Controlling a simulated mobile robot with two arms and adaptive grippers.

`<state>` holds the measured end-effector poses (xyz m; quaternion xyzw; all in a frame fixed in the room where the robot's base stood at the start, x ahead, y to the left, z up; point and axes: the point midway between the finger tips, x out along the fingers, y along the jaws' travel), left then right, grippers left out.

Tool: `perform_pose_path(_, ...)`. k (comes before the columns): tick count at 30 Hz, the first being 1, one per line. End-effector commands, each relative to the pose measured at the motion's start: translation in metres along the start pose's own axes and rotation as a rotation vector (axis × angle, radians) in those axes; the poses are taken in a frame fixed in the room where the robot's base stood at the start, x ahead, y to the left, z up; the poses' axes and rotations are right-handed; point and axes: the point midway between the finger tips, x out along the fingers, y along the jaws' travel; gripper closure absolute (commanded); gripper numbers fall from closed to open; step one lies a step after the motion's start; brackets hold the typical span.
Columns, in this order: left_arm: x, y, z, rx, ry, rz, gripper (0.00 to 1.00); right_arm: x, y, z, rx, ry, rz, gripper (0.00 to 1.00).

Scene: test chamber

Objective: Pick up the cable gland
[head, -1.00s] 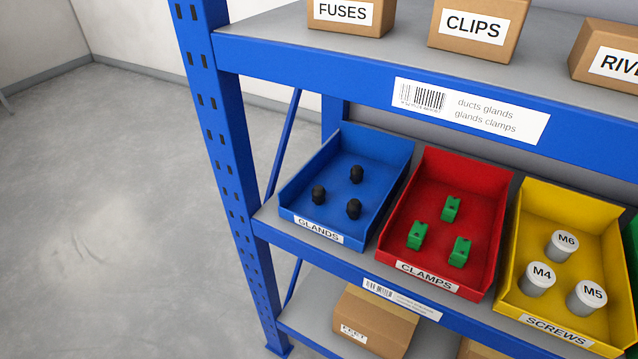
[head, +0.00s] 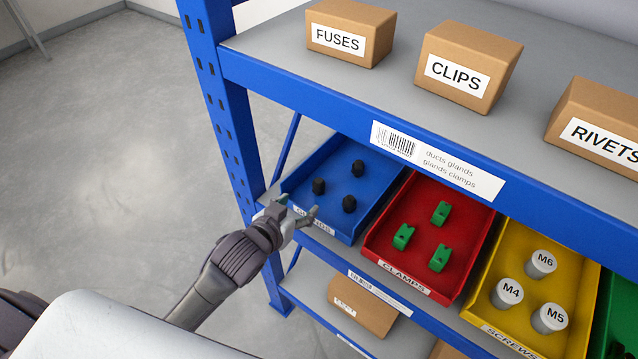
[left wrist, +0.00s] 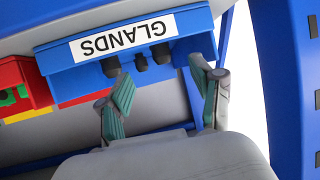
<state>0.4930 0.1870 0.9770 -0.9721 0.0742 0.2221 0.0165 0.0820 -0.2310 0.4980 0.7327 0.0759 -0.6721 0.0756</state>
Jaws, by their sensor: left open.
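Several black cable glands, here three, stand in the blue bin labelled GLANDS: a left one (head: 319,186), a back one (head: 358,168) and a front one (head: 349,204). The blue bin (head: 373,207) sits on the middle shelf. My left gripper (head: 299,212) is open and empty at the front of this bin, over part of its label, apart from the glands. In the left wrist view the bin (left wrist: 60,55) appears upside down, with dark gland tops (left wrist: 111,66) beyond its labelled front, and the open fingers (left wrist: 162,95) point toward it. My right gripper is out of view.
A red bin of green clamps (head: 462,220) stands right of the blue bin, then a yellow bin of screws (head: 477,308). The upper shelf edge (head: 300,97) overhangs the bins. A blue upright post (head: 228,130) stands left.

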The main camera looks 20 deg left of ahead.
Motion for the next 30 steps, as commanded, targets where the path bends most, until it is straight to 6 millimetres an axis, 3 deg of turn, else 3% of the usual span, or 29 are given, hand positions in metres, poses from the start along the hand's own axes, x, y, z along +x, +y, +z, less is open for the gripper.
perform_pose_path(3,0.025,0.000,-0.002,-0.001,0.000,-0.002,0.34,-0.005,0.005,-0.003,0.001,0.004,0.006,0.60)
perform_pose_path(9,0.057,0.000,-0.001,0.000,-0.001,-0.001,0.34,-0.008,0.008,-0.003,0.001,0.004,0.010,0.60)
perform_pose_path(17,0.073,0.001,-0.006,0.001,0.000,0.000,0.34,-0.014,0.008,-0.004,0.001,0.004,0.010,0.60)
perform_pose_path(22,0.096,0.001,-0.014,0.001,-0.002,-0.002,0.34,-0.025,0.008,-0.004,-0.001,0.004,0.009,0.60)
perform_pose_path(30,0.117,0.001,-0.010,0.001,-0.002,0.000,0.34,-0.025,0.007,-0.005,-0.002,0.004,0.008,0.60)
